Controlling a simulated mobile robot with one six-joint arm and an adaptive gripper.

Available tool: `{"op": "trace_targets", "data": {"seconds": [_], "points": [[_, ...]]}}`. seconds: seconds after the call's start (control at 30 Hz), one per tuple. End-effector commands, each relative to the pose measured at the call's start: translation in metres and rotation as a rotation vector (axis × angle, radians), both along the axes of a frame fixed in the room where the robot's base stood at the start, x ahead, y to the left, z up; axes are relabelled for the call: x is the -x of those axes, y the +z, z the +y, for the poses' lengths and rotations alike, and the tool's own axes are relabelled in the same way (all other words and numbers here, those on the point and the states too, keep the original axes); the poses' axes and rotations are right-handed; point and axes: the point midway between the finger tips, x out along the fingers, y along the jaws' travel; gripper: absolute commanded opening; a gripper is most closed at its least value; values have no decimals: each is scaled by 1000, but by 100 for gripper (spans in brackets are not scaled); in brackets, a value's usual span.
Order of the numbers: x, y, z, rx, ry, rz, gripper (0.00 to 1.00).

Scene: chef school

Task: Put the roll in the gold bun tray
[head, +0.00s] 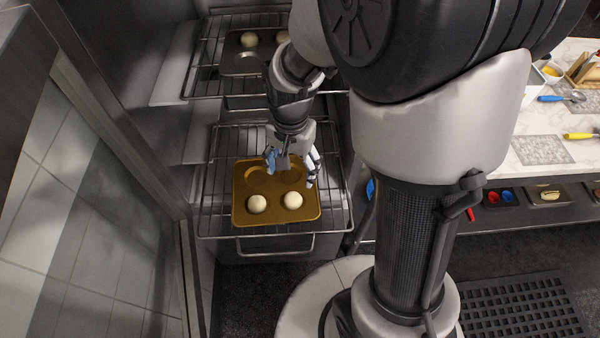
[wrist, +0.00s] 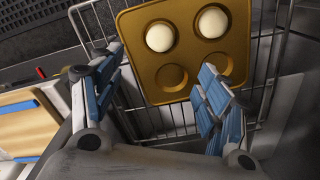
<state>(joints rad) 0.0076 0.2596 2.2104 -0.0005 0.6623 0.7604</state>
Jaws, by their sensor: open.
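The gold bun tray (head: 240,215) lies on the lower wire rack. Two pale round rolls sit in its front wells, one at left (head: 257,204) and one at right (head: 292,200). In the wrist view the gold tray (wrist: 193,55) shows the same two rolls, one (wrist: 160,37) beside the other (wrist: 211,23), and two empty wells nearer my fingers. My gripper (head: 291,172) is open and empty over the back part of the tray, and partly hides the back wells in the head view. Its spread fingers (wrist: 160,62) show in the wrist view with nothing between them.
A dark tray (head: 232,72) with pale rolls (head: 249,39) and an empty front well is on the upper rack (head: 205,85), close to my arm. The lower rack (head: 215,190) has bare wire around the gold tray. A counter (head: 560,160) with utensils stands right.

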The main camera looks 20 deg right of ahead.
Motion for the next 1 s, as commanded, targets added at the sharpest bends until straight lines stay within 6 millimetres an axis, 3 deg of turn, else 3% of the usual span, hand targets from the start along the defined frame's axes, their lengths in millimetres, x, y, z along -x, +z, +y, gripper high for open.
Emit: {"op": "trace_targets", "data": {"seconds": [0.17,0.3,0.5,0.7,1.0], "points": [[19,56,0,8,141,-88,69],[53,106,1,33,321,-180,69],[107,151,2,93,561,-297,69],[143,165,2,145,714,-363,69],[152,167,2,161,757,-377,69]]}}
